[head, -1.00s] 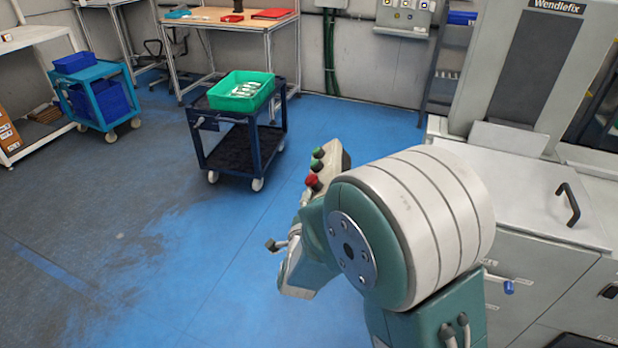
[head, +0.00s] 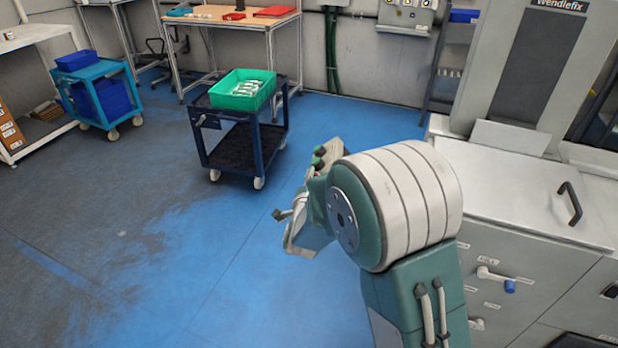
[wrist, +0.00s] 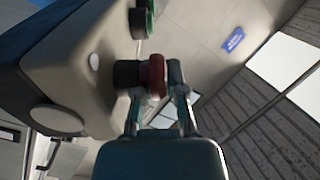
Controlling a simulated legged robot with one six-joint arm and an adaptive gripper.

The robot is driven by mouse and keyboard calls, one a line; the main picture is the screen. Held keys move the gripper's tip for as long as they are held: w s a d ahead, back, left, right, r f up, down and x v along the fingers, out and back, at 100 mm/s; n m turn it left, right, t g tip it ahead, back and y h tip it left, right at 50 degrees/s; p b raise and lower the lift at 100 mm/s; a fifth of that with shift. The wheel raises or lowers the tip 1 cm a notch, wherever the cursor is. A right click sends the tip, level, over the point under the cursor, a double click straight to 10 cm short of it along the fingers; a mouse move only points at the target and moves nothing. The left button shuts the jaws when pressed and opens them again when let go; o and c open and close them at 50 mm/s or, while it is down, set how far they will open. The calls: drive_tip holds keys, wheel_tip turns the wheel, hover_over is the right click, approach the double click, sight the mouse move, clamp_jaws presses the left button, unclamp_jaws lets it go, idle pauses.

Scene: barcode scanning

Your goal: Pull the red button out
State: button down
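The red button (wrist: 157,76) sticks out sideways from a pale control box (wrist: 75,65) on a dark collar in the wrist view. My gripper (wrist: 155,88) is at the button, one finger on the collar side and the other just beyond the red head. The fingers are apart with the red head between them; I cannot tell whether they touch it. A green button (wrist: 148,18) sits above it on the same box. In the head view, the control box (head: 333,152) shows partly behind my arm, which hides my gripper's fingertips and most or all of the red button.
A grey machine (head: 510,190) with a handle stands close on the right. A dark blue cart (head: 240,150) with a green crate (head: 225,100) stands beyond my arm. A light blue cart (head: 100,110) is at the left. The blue floor between is clear.

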drive_tip(key=shift+a+r, duration=0.45)
drive_tip(key=shift+a, duration=0.2)
drive_tip(key=c, duration=1.1)
unclamp_jaws()
drive_tip(key=shift+o, duration=0.6)
drive_tip(key=shift+a, duration=0.35)
drive_tip(key=shift+d, duration=0.4)
drive_tip(key=shift+s, duration=0.1)
drive_tip(key=s+a, duration=0.1)
drive_tip(key=s, duration=1.1)
drive_tip(key=shift+a, duration=0.1)
